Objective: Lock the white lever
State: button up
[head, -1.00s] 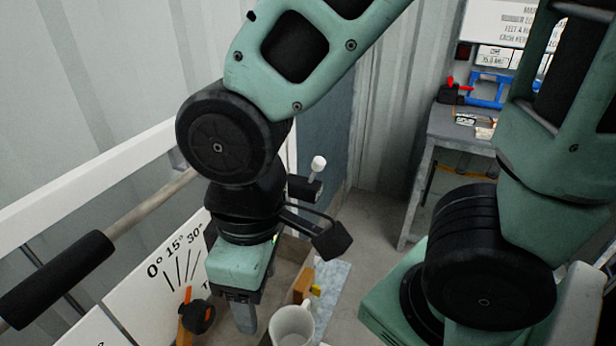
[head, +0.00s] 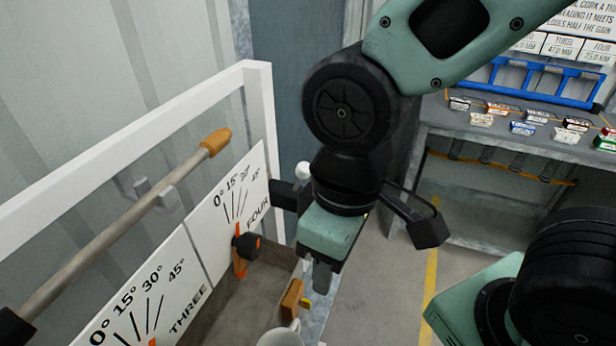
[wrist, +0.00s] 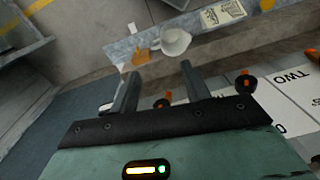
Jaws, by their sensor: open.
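A white rounded knob (head: 303,170), which looks like the end of the white lever, shows in the head view just left of my wrist, above a dark block (head: 284,195). The rest of the lever is hidden behind my arm. In the wrist view a whitish piece (wrist: 107,106) shows partly behind the left finger; I cannot tell if it is the same knob. My gripper (wrist: 160,72) is open, its two fingers apart with nothing between them. In the head view my gripper (head: 322,278) points down, right of the FOUR dial plate.
An orange lever with a black knob (head: 246,246) stands at the FOUR plate (head: 228,212). A white mug (head: 278,338) and an orange block (head: 291,300) sit below. A white rail (head: 120,150) and an orange-tipped bar (head: 120,228) run along the left. Open floor (head: 395,290) lies right.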

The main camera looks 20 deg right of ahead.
jog(key=shift+w+f, duration=0.1)
jog(key=shift+f, duration=0.1)
jog(key=c, duration=0.5)
jog(key=w+d+f+m+g+y, duration=0.1)
jog(key=f+m+g, duration=0.1)
jog(key=w+d+f+m+g+b, duration=0.1)
jog(key=w+d+f+m, duration=0.1)
jog(key=m, duration=0.1)
jog(key=w+d+f+m+g+y, duration=0.1)
jog(key=f+m+g, duration=0.1)
jog(key=f+m, duration=0.1)
jog(key=shift+w+d+g+y, duration=0.15)
jog(key=shift+w+g+y, duration=0.15)
grip_shut()
jog(key=w+d+f+m+t+y+b, duration=0.1)
jog(key=w+d+m+t+y, duration=0.5)
jog(key=d+m+y, duration=0.2)
jog(key=w+d+f+m+t+y+b, duration=0.1)
jog(key=w+d+f+m+t+y, duration=0.1)
jog(key=w+d+m+t+y, duration=0.3)
jog(key=shift+w+d+m+t+y+b, duration=0.35)
jog(key=shift+w+d+m+y, duration=0.75)
jog(key=shift+d+m+y, duration=1.45)
jog(key=shift+d+m+h, duration=0.25)
jog(key=shift+m+h, duration=0.4)
jog(key=shift+m, duration=0.1)
